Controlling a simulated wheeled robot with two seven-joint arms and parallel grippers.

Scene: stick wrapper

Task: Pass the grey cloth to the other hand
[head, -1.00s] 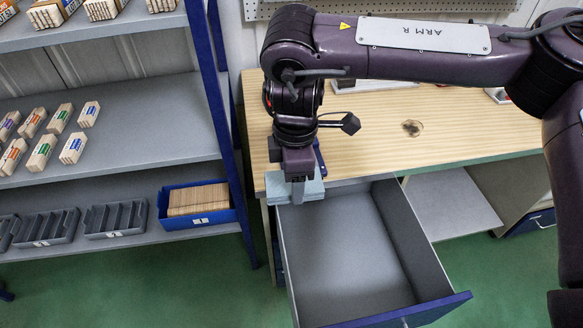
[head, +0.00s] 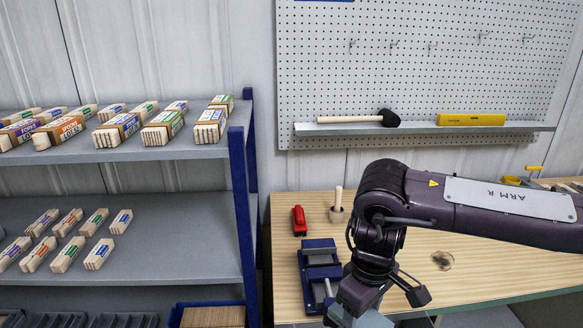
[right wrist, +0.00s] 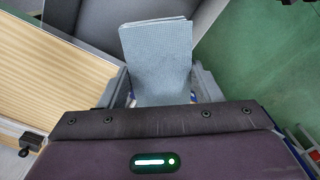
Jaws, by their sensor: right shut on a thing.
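The grey cloth (right wrist: 158,52) is a folded blue-grey pad with a fine texture, seen in the right wrist view. My right gripper (right wrist: 163,88) is shut on it, and the cloth sticks out beyond the fingers. In the head view my right arm comes in from the right and reaches down at the bottom edge, where the fingers and most of the cloth are cut off. My left gripper is in neither view.
The wooden bench (head: 490,255) holds a blue vice (head: 320,270), a red tool (head: 299,220) and a small pot with a stick (head: 337,212). A shelf rack (head: 165,255) with bundled sticks stands at left.

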